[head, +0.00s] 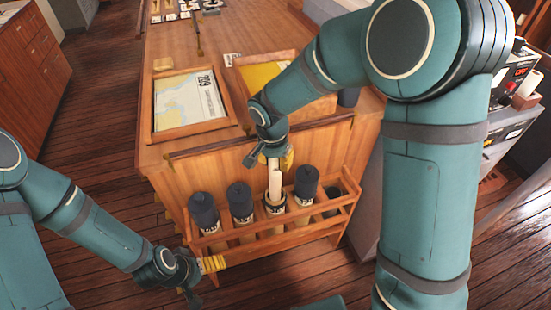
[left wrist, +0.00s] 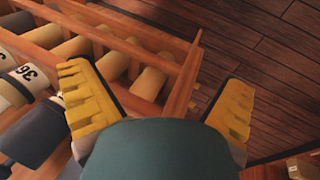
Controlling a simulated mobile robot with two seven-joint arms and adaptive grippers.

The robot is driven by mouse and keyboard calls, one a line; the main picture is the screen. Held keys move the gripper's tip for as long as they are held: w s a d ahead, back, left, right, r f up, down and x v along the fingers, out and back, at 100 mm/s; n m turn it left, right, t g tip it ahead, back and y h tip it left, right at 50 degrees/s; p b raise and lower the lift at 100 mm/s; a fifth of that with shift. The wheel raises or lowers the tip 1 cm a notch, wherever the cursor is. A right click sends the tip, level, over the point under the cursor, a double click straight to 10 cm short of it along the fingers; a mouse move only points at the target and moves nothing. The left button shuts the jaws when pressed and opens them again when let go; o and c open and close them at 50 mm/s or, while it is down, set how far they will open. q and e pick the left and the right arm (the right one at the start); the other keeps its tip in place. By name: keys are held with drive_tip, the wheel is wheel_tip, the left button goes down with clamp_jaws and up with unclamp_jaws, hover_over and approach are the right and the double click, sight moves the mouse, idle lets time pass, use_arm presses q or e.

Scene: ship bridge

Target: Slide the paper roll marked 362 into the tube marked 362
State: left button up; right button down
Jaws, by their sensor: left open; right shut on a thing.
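The pale paper roll (head: 275,180) stands upright in my right gripper (head: 274,158), which is shut on its upper part. The roll's lower end meets the dark-rimmed mouth of an uncapped tube (head: 275,210) in the wooden rack (head: 285,232); I cannot tell how deep it sits. The roll's mark is not readable. The tube's label is too small to read in the head view; a label starting "36" (left wrist: 24,74) shows on a tube in the left wrist view. My left gripper (head: 212,264) is open and empty by the rack's lower left end.
Dark-capped tubes stand beside the open one: two to its left (head: 204,210) (head: 240,198) and one to its right (head: 306,182). Framed charts (head: 190,100) lie on the wooden table above the rack. Plank floor (head: 110,190) is clear to the left.

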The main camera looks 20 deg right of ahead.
sight(275, 176)
drive_tip(key=shift+f+b, duration=2.45)
drive_tip(key=shift+f, duration=2.15)
drive_tip(key=shift+f, duration=0.65)
drive_tip(key=shift+c, duration=0.3)
unclamp_jaws()
drive_tip(key=shift+r, duration=0.1)
